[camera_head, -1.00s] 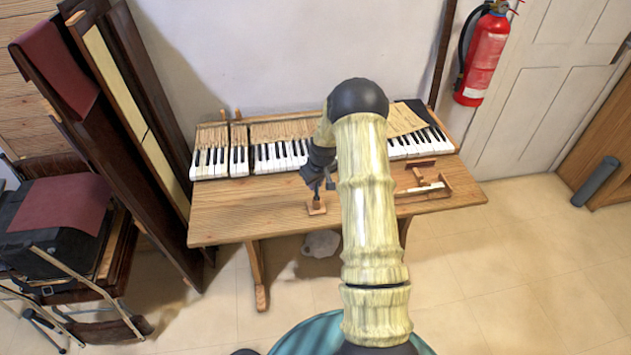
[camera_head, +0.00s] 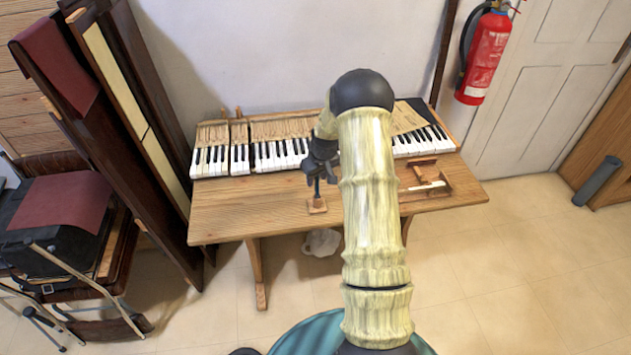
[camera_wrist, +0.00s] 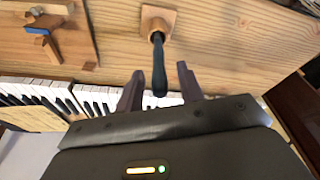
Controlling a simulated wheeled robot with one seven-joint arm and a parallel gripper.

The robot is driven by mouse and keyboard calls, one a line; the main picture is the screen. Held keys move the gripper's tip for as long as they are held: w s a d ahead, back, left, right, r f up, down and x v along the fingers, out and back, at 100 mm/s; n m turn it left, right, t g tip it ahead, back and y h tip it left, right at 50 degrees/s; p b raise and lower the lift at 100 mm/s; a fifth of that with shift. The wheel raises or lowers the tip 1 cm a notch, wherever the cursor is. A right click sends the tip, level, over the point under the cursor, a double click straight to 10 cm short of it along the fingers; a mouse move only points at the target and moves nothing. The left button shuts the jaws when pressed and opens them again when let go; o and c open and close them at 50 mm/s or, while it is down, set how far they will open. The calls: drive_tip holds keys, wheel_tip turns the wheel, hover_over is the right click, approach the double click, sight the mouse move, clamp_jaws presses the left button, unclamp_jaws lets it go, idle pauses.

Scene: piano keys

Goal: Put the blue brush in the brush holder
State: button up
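A slim dark handle (camera_wrist: 158,60) stands up from a small wooden block (camera_wrist: 157,20) on the table in the wrist view. The block also shows in the head view (camera_head: 317,206). The handle looks almost black, and I cannot tell whether it belongs to the blue brush. My gripper (camera_wrist: 160,90) is open, with a finger on either side of the handle's free end and visible gaps. In the head view my gripper (camera_head: 321,172) is above the block. A small blue piece (camera_wrist: 43,23) lies on a wooden tray at the upper left of the wrist view.
The wooden tray (camera_head: 412,209) lies on the table's right side. Piano keys (camera_head: 278,155) run along the back of the table (camera_head: 240,215). The tabletop left of the block is clear. Dark upright panels stand close at the table's left end.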

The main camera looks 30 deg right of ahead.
drive_tip(key=b+v, duration=0.1)
drive_tip(key=v, duration=0.9)
drive_tip(key=s+a+r, duration=0.3)
drive_tip(key=s+a, duration=0.6)
drive_tip(key=s, duration=0.3)
drive_tip(key=s+a+r+m, duration=0.1)
drive_tip(key=s+a+r, duration=0.2)
drive_tip(key=s+a, duration=0.6)
drive_tip(key=s, duration=0.3)
drive_tip(key=shift+s, duration=0.35)
